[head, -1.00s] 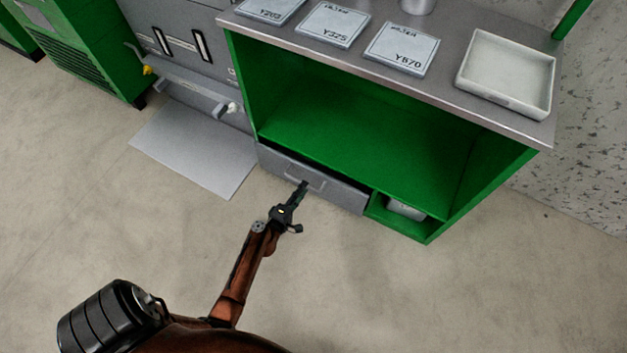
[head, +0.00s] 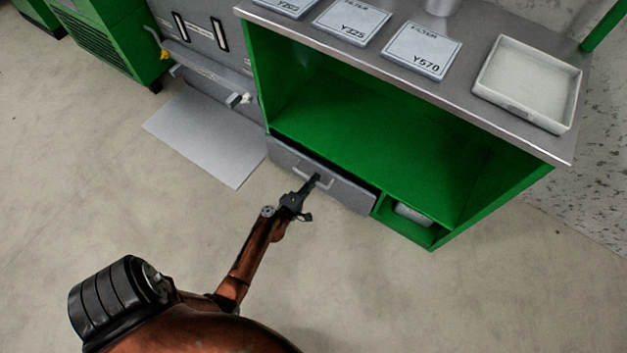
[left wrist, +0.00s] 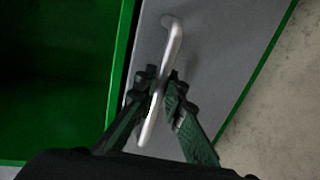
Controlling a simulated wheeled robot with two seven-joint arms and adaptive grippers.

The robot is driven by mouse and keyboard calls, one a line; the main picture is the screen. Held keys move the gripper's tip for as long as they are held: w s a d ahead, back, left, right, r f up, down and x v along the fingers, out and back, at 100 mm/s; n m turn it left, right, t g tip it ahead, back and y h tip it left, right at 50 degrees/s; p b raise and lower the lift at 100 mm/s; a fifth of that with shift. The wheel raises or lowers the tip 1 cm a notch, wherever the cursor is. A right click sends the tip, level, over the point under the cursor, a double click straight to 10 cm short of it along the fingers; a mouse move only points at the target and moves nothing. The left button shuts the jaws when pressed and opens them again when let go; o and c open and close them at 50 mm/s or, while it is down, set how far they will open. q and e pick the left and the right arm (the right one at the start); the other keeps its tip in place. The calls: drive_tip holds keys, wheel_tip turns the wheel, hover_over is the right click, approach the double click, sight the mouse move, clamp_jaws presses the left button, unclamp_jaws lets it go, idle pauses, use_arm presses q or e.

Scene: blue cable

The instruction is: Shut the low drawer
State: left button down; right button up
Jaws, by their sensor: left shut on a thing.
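The low drawer (head: 343,190) is a grey front at the bottom of the green cabinet. A narrow dark gap shows along its top edge in the head view, so it stands slightly open. Its silver bar handle (left wrist: 163,75) runs between the fingers of my left gripper (left wrist: 159,88) in the left wrist view. My left gripper (head: 314,182) is shut on the handle in front of the drawer. In the head view the gripper hides part of the handle. My right gripper is in neither view.
The green cabinet (head: 513,190) has an open empty shelf above the drawer and a small cubby with a pale box (head: 412,213) to its right. A white tray (head: 528,82) and filter plates (head: 421,50) lie on top. A grey sheet (head: 205,135) lies on the floor at left.

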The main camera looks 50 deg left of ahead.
sight(320, 171)
use_arm(q)
drive_tip(key=shift+a, duration=0.15)
idle(0.3)
drive_tip(key=x, duration=0.2)
drive_tip(key=b+x, duration=0.1)
drive_tip(key=x, duration=0.1)
drive_tip(key=shift+r, duration=0.25)
drive_tip(key=shift+w+a+r, duration=0.15)
drive_tip(key=shift+w+a, duration=0.05)
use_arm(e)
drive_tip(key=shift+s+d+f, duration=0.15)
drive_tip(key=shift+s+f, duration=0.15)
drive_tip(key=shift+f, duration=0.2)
use_arm(q)
drive_tip(key=c, duration=2)
unclamp_jaws()
drive_tip(key=shift+c, duration=0.2)
drive_tip(key=shift+d, duration=0.1)
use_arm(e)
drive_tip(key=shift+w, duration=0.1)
